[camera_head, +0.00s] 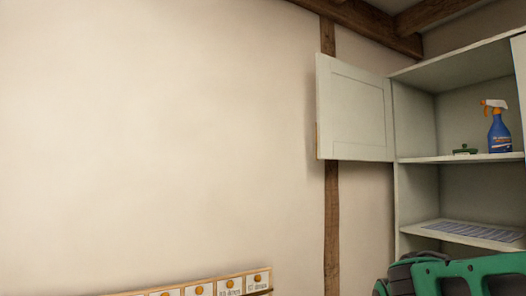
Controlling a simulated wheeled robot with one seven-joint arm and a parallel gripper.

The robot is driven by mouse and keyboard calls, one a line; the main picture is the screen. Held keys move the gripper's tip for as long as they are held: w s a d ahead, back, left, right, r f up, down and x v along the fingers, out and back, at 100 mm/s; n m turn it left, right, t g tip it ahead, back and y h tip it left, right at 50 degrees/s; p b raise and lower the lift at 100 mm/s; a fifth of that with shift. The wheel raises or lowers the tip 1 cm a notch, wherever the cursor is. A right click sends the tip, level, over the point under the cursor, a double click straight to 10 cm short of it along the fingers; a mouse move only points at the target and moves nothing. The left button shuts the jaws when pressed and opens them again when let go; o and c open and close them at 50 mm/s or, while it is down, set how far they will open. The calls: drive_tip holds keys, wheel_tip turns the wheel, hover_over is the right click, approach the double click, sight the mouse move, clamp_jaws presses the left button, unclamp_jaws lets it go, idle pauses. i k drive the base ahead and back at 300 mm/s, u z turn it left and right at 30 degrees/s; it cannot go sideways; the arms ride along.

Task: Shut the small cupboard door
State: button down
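The small cupboard door (354,112) is pale grey-green with a recessed panel. It stands wide open, swung out to the left from the upper left side of the cupboard (414,120). The cupboard's upper compartment is exposed. A green and dark part at the bottom right appears to be my own arm, in front of the lower cupboard. My gripper's fingers are not in view.
A blue spray bottle (499,132) with an orange and white trigger and a small green object (465,150) stand on the upper shelf. A patterned flat item (476,231) lies on the lower shelf. The left wall is bare.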

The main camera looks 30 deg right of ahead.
sight(354, 122)
drive_tip(key=u, duration=0.2)
drive_tip(key=k, duration=1.15)
drive_tip(key=z, duration=0.75)
drive_tip(key=i, duration=0.9)
